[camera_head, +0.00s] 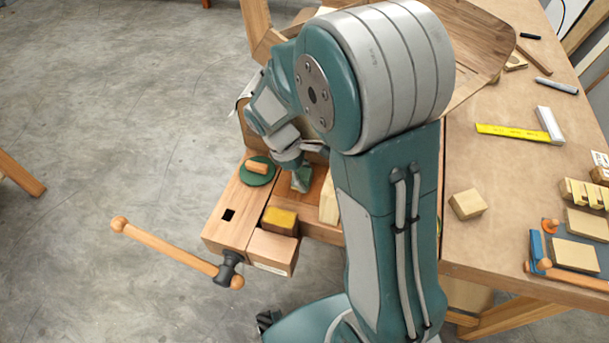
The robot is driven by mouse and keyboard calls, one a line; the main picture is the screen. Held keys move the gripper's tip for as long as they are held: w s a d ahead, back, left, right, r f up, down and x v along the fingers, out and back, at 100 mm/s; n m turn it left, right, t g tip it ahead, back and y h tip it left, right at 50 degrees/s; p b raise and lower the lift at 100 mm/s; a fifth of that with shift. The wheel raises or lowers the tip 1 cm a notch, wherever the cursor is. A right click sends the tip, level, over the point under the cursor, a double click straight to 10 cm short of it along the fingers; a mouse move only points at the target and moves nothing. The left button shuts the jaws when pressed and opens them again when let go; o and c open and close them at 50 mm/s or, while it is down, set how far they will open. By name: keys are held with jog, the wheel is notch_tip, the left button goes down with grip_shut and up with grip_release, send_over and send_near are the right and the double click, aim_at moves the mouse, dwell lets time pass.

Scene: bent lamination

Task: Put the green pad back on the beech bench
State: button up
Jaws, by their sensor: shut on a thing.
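My gripper (296,166) is low over the beech bench (232,205), partly hidden by my own arm. It is shut on a small green piece that looks like the green pad (301,180), just below the fingers. Whether the pad touches the surface beneath it, I cannot tell. To its left, a dark green round disc (248,178) lies on the bench with a short wooden piece (257,167) on it.
A yellow-topped block (280,220) stands at the bench front, near the vise handle (165,247). A pale block (328,205) is right of the gripper. The worktable (500,200) on the right holds a wood cube (467,204) and a yellow-bladed square (515,132).

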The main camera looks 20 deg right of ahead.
jog(key=o, duration=1.1)
jog(key=v, duration=1.2)
jog(key=s+d+r+m+t+y, duration=0.2)
jog(key=s+r+m+t, duration=0.2)
jog(key=s, duration=0.4)
jog(key=s+d+r+m+t+y, duration=0.1)
jog(key=s+d+r+m+t, duration=0.1)
jog(key=s+r+m+t, duration=0.2)
jog(key=shift+s+m+y, duration=0.4)
jog(key=shift+s+m, duration=1)
jog(key=shift+s, duration=0.95)
jog(key=shift+r, duration=0.1)
